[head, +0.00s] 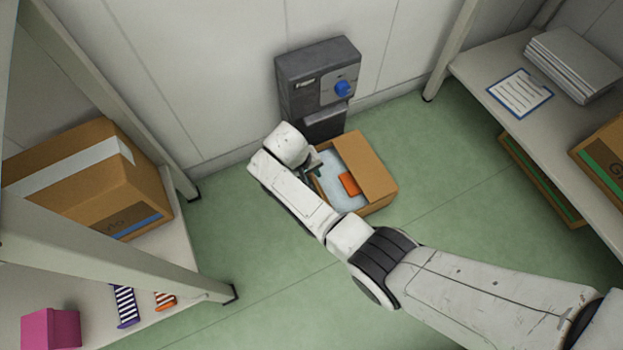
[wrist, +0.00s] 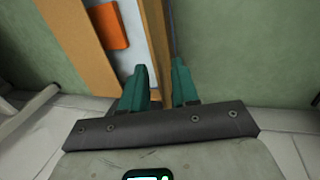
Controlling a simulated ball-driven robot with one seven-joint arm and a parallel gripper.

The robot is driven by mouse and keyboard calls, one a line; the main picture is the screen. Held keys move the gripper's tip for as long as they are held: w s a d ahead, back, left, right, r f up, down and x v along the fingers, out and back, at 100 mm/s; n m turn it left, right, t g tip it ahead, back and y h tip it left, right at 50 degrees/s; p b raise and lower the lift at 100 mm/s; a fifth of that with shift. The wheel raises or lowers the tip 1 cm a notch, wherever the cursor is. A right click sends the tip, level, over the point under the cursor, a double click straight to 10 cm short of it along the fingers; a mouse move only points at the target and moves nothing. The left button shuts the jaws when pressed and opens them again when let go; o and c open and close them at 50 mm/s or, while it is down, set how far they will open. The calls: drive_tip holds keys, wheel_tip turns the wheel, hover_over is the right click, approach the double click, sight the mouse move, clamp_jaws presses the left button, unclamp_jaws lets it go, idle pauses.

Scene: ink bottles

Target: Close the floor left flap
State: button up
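An open cardboard box (head: 376,172) stands on the green floor in the head view. Its right flap lies over the right part of the opening. An orange item (head: 349,184) and pale contents (head: 333,172) show inside. My gripper (head: 313,170) is low at the box's left side, partly hidden by my wrist. In the wrist view my two teal fingers (wrist: 158,88) are apart. A brown cardboard edge (wrist: 155,35), the left flap or wall, runs down toward the gap between them. I cannot tell whether they touch it. The orange item (wrist: 114,26) is left of the fingers.
A dark grey wall unit with a blue knob (head: 342,88) is right behind the box. A shelf with a large carton (head: 90,180) stands left; another shelf with papers (head: 520,93) stands right. Green floor (head: 440,210) is clear right of the box.

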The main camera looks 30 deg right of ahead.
drive_tip(key=shift+b+x, duration=0.35)
drive_tip(key=shift+x, duration=0.65)
clamp_jaws()
idle(0.8)
